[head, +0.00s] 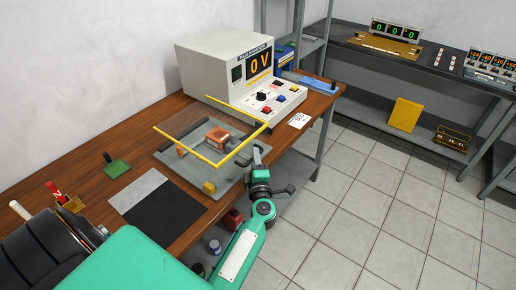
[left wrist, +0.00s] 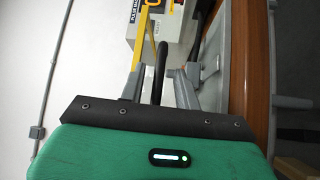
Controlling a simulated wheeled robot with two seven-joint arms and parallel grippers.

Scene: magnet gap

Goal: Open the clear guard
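The clear guard (head: 187,146) is a see-through cover with yellow edges. It lies roughly level over a copper-coloured block (head: 215,136) on a grey base plate (head: 193,178); I cannot tell whether it is slightly raised. My left gripper (head: 257,153) is at the guard's right side, near its yellow edge. In the left wrist view a black bar, looking like a handle (left wrist: 161,50), runs between the two fingers of my left gripper (left wrist: 160,88). The fingers stand apart with gaps visible on both sides of the bar. My right gripper is not in view.
A meter box (head: 215,65) reading 0 V stands behind the guard. A small yellow block (head: 209,187) sits at the base plate's front. A grey and black mat (head: 165,210) and a green block (head: 117,168) lie to the left. The wooden table's edge is just right of the guard.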

